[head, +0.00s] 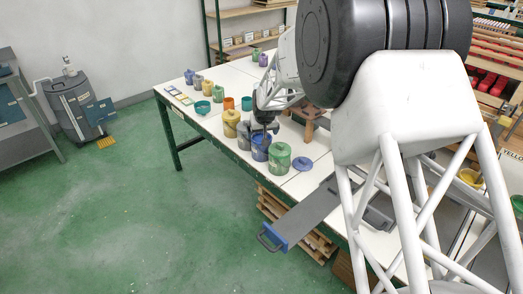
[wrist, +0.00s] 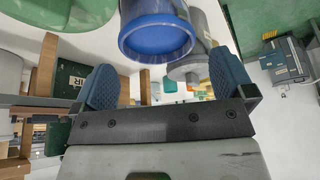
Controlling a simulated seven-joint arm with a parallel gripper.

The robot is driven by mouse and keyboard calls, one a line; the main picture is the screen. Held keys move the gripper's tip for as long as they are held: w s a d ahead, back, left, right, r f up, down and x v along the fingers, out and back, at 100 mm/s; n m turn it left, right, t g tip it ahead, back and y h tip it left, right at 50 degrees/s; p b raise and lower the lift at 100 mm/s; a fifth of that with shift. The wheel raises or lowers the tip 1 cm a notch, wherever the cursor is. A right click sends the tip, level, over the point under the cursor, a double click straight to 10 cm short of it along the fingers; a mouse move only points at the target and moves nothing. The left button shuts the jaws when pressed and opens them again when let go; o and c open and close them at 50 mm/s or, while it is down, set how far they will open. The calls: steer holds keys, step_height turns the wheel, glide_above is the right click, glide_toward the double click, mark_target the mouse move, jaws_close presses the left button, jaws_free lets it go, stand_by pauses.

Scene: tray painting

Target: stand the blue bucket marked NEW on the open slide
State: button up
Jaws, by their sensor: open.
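The blue bucket (head: 261,147) stands on the white table near its front edge. In the wrist view a blue rounded bucket (wrist: 157,36) shows at the top, in line with the gap between the fingers. I cannot read a NEW mark on it. My gripper (head: 264,126) is at the top of the blue bucket in the head view. In the wrist view my gripper (wrist: 165,80) has its fingers wide apart, with nothing visibly clamped. The open slide (head: 308,206) is a bare grey board with a blue end and handle, jutting out from the table's front.
A green bucket (head: 279,159) stands close right of the blue one, and a grey pot (head: 243,136) and yellow pot (head: 231,123) stand left. Wooden pallets (head: 297,232) are below.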

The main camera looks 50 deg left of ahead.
stand_by(0.4)
steer(key=shift+x, duration=1.3)
steer(key=shift+f, duration=0.1)
steer(key=shift+w+x, duration=0.1)
steer(key=shift+x, duration=1.15)
steer(key=shift+w+x, duration=0.15)
steer(key=shift+x, duration=1.1)
steer(key=c, duration=1.1)
steer(key=shift+o, duration=0.2)
steer(key=shift+r, duration=0.25)
step_height(320, 180, up, 28)
